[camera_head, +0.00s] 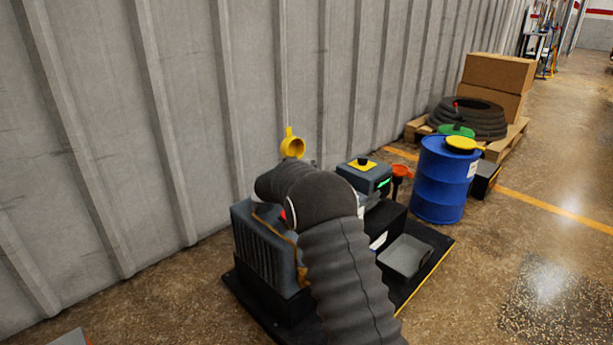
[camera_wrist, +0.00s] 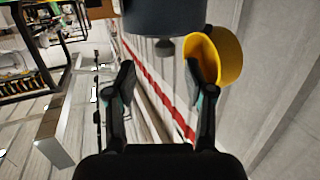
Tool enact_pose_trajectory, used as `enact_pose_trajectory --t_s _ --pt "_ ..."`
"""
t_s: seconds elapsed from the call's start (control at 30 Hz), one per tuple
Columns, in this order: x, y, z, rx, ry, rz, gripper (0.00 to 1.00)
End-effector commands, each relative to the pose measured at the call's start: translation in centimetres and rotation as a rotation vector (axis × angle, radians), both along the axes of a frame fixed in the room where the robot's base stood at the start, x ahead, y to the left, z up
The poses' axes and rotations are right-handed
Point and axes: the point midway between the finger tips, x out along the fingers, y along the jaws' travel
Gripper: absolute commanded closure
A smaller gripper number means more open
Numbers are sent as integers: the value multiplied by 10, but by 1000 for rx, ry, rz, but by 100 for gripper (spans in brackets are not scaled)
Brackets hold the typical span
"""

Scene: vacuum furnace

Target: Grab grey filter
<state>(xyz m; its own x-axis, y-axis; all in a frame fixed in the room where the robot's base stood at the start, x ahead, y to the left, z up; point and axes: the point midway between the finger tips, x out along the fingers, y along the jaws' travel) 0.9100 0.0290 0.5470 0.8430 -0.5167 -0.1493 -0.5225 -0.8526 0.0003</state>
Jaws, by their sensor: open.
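A dark grey cylindrical body (camera_wrist: 165,14) with a small stub below it fills the top centre of the wrist view; it looks like the grey filter, though it is cut off by the frame edge. My gripper (camera_wrist: 161,76) is open and empty, with its two fingers apart below this body. A gap shows between the fingertips and the body. In the head view my dark arm covers the middle of the machine. It hides my gripper and most or all of the filter there.
A yellow cup-like part (camera_wrist: 222,56) is close beside the right fingertip; a yellow part (camera_head: 292,146) also shows by the wall in the head view. The machine has a ribbed grey block (camera_head: 262,250) and a grey tray (camera_head: 405,256). A blue drum (camera_head: 441,182) stands right.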

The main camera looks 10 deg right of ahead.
Motion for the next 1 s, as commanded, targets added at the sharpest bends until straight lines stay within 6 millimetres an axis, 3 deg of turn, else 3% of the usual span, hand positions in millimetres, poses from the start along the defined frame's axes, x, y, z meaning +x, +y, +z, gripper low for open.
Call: enact_pose_trajectory --t_s 0.4,0.73,0.93,1.0 --pt "41 -19 -13 0 -1 -1 47" --pt "45 -21 -13 0 0 1 47" --pt "44 -21 -13 0 0 1 94" --pt "44 -21 -13 0 0 0 100"
